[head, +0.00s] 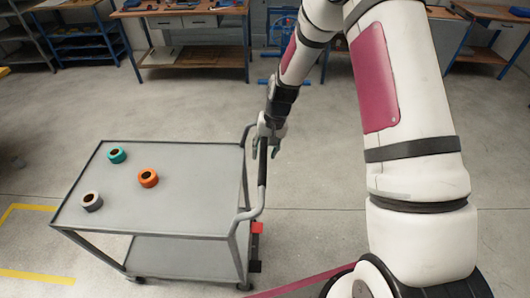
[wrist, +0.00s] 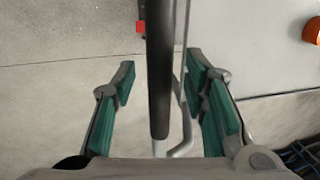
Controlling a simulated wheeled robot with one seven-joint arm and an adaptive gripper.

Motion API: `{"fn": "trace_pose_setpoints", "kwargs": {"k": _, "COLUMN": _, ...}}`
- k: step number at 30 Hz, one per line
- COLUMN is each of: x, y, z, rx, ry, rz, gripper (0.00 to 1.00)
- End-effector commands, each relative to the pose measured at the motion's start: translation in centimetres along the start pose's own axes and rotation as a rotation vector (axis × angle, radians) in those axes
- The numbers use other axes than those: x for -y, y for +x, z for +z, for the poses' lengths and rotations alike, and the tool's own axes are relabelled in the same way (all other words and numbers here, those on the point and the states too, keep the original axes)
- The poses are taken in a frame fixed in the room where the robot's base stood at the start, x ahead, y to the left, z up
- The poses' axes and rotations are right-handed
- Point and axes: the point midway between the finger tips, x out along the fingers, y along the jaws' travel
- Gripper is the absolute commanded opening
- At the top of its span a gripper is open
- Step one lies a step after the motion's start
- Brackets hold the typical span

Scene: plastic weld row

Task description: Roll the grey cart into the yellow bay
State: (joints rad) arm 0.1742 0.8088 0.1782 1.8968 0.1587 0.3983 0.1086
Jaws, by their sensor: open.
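The grey cart (head: 190,205) stands on the floor at the left in the head view, with a lower shelf and castors. Its handle, with a black grip (head: 262,165), is on its right side. My gripper (head: 268,140) is at the far part of this handle. In the wrist view the black grip (wrist: 160,70) runs between the two green-padded fingers of my gripper (wrist: 161,80). The fingers are open, with a gap on both sides of the grip. Yellow floor lines (head: 27,207) at the left edge mark part of the yellow bay; the rest is out of view.
A teal roll (head: 116,155), an orange roll (head: 148,177) and a grey roll (head: 92,201) sit on the cart's top. Red (head: 257,228) and black parts show at its lower right. Workbenches (head: 185,25) line the back. Floor between cart and benches is clear.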

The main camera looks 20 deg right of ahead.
Motion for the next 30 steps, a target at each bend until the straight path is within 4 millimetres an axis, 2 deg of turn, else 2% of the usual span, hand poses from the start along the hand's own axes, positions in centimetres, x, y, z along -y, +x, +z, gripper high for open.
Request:
{"fn": "trace_pose_setpoints", "kwargs": {"k": 4, "x": -0.02, "y": 0.88, "z": 0.03, "rx": 0.001, "ry": 0.000, "rz": 0.000, "gripper": 0.40}}
{"fn": "trace_pose_setpoints", "kwargs": {"k": 13, "x": -0.02, "y": 1.07, "z": 0.00, "rx": 0.000, "ry": 0.001, "rz": 0.000, "gripper": 0.40}}
{"fn": "trace_pose_setpoints", "kwargs": {"k": 14, "x": -0.02, "y": 1.07, "z": 0.00, "rx": 0.000, "ry": 0.001, "rz": 0.000, "gripper": 0.36}}
{"fn": "trace_pose_setpoints", "kwargs": {"k": 18, "x": -0.02, "y": 1.06, "z": 0.00, "rx": 0.000, "ry": 0.001, "rz": 0.000, "gripper": 0.04}}
{"fn": "trace_pose_setpoints", "kwargs": {"k": 19, "x": -0.02, "y": 1.05, "z": 0.01, "rx": 0.000, "ry": 0.001, "rz": 0.000, "gripper": 0.00}}
{"fn": "trace_pose_setpoints", "kwargs": {"k": 26, "x": 0.08, "y": 1.08, "z": 0.00, "rx": 0.000, "ry": 0.000, "rz": 0.000, "gripper": 0.00}}
{"fn": "trace_pose_setpoints", "kwargs": {"k": 30, "x": 0.89, "y": 1.27, "z": -0.06, "rx": 0.000, "ry": -0.001, "rz": -0.001, "gripper": 0.00}}
